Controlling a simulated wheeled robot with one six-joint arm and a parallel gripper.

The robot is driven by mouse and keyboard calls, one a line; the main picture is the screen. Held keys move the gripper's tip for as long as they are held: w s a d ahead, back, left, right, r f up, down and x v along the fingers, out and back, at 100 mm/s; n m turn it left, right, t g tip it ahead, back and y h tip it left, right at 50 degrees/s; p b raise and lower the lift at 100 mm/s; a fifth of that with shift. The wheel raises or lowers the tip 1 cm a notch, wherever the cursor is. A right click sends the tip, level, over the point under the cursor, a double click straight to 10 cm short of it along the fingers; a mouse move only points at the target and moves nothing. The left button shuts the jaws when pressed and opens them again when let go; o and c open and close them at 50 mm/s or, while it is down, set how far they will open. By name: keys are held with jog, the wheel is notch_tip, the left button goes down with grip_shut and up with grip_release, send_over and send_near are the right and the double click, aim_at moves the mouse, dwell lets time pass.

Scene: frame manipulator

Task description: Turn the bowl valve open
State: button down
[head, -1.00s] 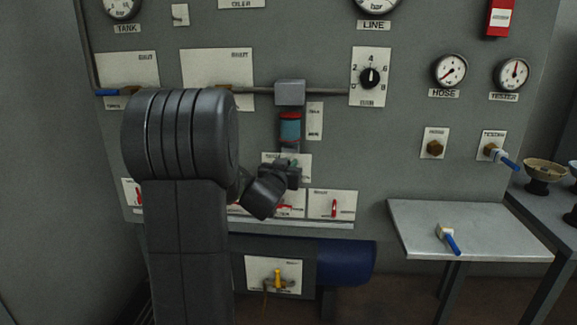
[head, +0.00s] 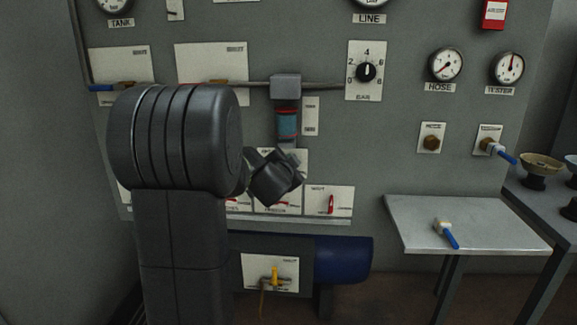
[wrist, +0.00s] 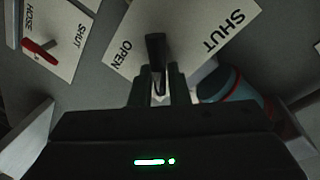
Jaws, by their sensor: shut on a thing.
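The bowl (head: 287,123) is a blue cylinder with a red ring, mounted upright on the grey panel; it also shows at the right in the wrist view (wrist: 228,88). Just below it, the bowl valve's label plate (wrist: 205,28) reads OPEN at left and SHUT at right in the wrist view. The valve's dark lever (wrist: 156,48) stands between the two words. My gripper (wrist: 158,82) is shut on this lever. In the head view my dark wrist (head: 276,179) is in front of the valve and hides most of the plate and the lever.
A plate marked HOSE and SHUT with a red lever (wrist: 40,50) is close at left in the wrist view. Another red lever (head: 331,204) is low on the panel. A metal shelf (head: 400,215) with a loose blue-handled valve (head: 446,233) stands at right.

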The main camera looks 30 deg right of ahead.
jog(key=m+b, duration=0.1)
jog(key=m, duration=0.1)
jog(key=f+m+y+b, duration=0.1)
jog(key=b, duration=0.1)
jog(key=shift+s+d+m, duration=0.15)
jog(key=shift+d+m, duration=0.05)
jog(key=shift+m, duration=0.2)
jog(key=shift+f+m+t+y+b, duration=0.15)
jog(key=shift+m+y+b, duration=0.1)
jog(key=shift+m+b, duration=0.45)
jog(key=shift+f+m+t+y+b, duration=0.15)
jog(key=shift+m+y+b, duration=0.1)
jog(key=shift+m+b, duration=0.45)
jog(key=c, duration=1.8)
grip_release()
jog(key=shift+o, duration=0.2)
jog(key=shift+s+r, duration=0.1)
jog(key=p+v, duration=0.1)
jog(key=v, duration=1.2)
jog(key=shift+s, duration=0.35)
